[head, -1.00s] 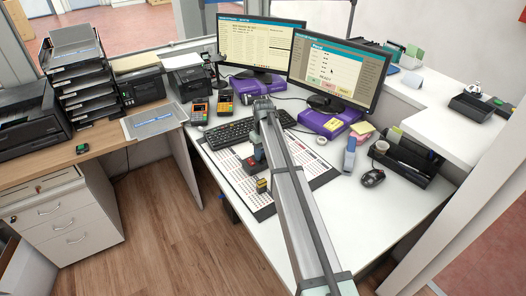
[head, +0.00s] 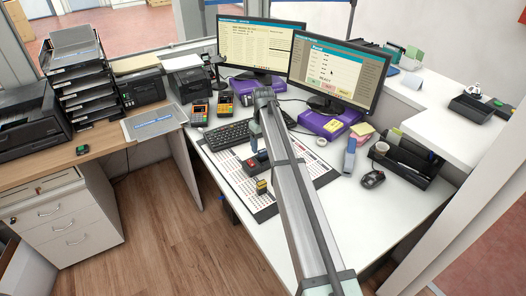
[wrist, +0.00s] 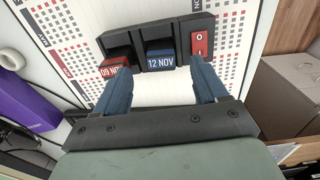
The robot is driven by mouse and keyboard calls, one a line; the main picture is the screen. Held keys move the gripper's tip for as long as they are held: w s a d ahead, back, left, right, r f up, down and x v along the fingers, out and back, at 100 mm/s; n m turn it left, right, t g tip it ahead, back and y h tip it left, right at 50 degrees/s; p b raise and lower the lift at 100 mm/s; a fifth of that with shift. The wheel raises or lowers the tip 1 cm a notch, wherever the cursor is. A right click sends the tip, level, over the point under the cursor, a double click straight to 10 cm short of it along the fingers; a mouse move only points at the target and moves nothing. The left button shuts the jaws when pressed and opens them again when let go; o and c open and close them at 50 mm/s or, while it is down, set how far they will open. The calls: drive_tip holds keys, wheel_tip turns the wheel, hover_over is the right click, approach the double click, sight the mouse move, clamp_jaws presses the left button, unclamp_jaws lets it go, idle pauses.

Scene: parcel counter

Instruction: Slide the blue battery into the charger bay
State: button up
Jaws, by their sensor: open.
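The black charger (wrist: 124,38) lies on the printed desk mat, with two bays and a red switch at its right end in the wrist view. The blue battery, labelled 12 NOV (wrist: 160,60), sits in the middle bay; I cannot tell how deep. A red battery labelled 09 NOV (wrist: 114,68) is in the left bay. My gripper (wrist: 160,74) is open, its blue fingers either side of the blue battery with visible gaps, apart from it. In the head view my arm partly hides the charger (head: 254,164).
A small yellow and black object (head: 262,187) stands on the calendar mat (head: 262,209) in front of the charger. A keyboard (head: 228,134) lies behind. The desk's front right is clear.

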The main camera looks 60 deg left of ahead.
wheel_tip(320, 180, up, 9)
drive_tip(key=shift+f, duration=0.2)
drive_tip(key=shift+d, duration=0.1)
idle(0.5)
